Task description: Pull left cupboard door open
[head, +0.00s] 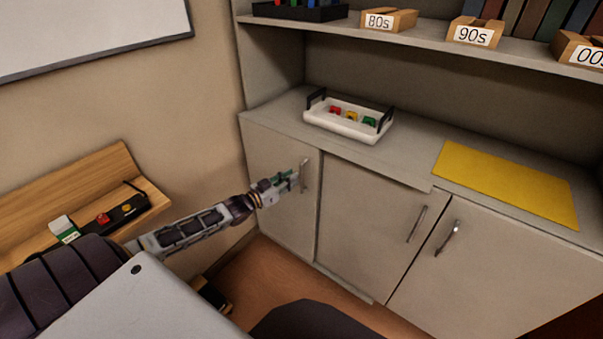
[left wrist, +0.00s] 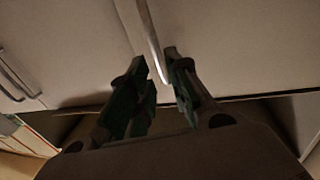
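The left cupboard door (head: 277,190) is a beige panel under the counter. It looks closed in the head view. Its upright metal handle (head: 304,174) is near the door's right edge. My left gripper (head: 294,181) is at this handle, its fingers pointing at the door. In the left wrist view the handle (left wrist: 151,38) comes down between the two fingertips (left wrist: 158,68). The fingers stand apart on either side of it, with a small gap showing; contact is not clear. My right gripper is not in view.
A white tray (head: 345,132) with coloured pieces and a yellow mat (head: 505,183) lie on the counter. Two more doors with handles (head: 417,224) (head: 447,238) are to the right. A wooden bench (head: 90,185) stands at the left wall. Floor (head: 285,275) is clear before the door.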

